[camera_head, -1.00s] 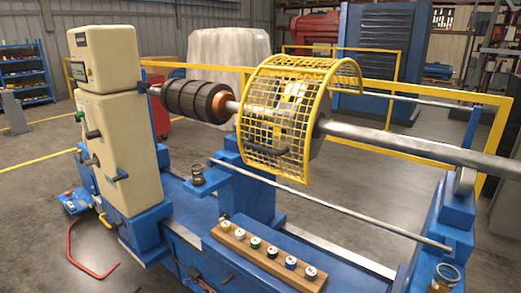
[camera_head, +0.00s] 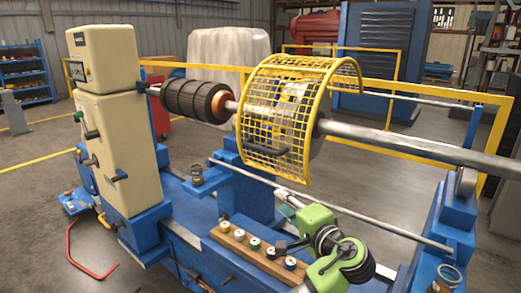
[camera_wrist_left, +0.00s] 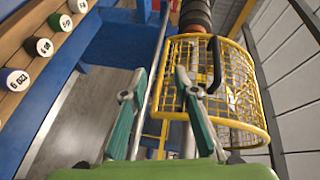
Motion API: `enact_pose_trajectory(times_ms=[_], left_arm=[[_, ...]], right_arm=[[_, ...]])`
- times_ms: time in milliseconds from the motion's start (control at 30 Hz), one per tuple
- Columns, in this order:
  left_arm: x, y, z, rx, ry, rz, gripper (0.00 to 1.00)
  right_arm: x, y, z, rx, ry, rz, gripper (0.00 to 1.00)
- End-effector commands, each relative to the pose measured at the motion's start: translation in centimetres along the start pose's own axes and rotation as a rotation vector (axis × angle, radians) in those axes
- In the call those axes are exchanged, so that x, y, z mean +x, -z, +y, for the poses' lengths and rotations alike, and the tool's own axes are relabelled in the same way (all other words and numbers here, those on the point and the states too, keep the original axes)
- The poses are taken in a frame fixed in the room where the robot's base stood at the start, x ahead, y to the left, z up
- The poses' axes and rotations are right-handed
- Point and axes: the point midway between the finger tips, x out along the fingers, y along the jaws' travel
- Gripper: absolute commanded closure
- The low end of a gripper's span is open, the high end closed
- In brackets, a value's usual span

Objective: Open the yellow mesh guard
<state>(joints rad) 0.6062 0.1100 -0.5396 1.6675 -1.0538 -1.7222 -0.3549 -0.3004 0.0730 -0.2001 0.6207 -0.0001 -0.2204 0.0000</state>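The yellow mesh guard (camera_head: 262,118) curves over the front and top of the shaft and a disc on it, lowered in front of them. My left gripper (camera_head: 284,197) is below the guard, apart from the handle. In the left wrist view, its two teal fingers (camera_wrist_left: 159,80) are spread and empty. The guard (camera_wrist_left: 243,95) and the handle (camera_wrist_left: 214,62) show there to the right, beyond the right finger. My right gripper is not in view.
A wooden rack (camera_head: 230,241) with several numbered caps lies on the blue bed below the gripper. A thin horizontal rod (camera_head: 350,212) runs across in front of the guard. The thick shaft (camera_head: 420,147) extends right. A cream machine cabinet (camera_head: 120,140) stands left.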

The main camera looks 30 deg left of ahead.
Motion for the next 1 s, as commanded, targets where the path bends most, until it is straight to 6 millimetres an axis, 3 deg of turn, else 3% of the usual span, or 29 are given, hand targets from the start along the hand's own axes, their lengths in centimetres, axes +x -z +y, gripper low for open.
enact_pose_trajectory(times_ms=[33,100,233,467,800,1000], left_arm=[[0.0,1.0,-2.7,-0.001,0.066,-0.013,0.72],[-0.2,1.7,-5.5,0.003,0.139,-0.032,0.72],[-0.5,2.4,-8.3,0.005,0.212,-0.052,0.72],[1.7,2.3,-9.7,0.009,0.228,-0.059,0.72],[8.8,1.9,-11.3,0.010,0.226,-0.059,0.72],[11.6,1.8,-11.7,0.008,0.223,-0.057,0.72]], right_arm=[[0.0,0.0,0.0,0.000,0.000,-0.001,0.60],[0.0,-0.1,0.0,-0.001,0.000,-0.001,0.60],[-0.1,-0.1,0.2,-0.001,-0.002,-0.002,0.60],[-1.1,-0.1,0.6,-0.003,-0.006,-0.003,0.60],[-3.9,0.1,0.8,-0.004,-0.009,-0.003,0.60],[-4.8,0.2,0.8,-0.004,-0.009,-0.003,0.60]])
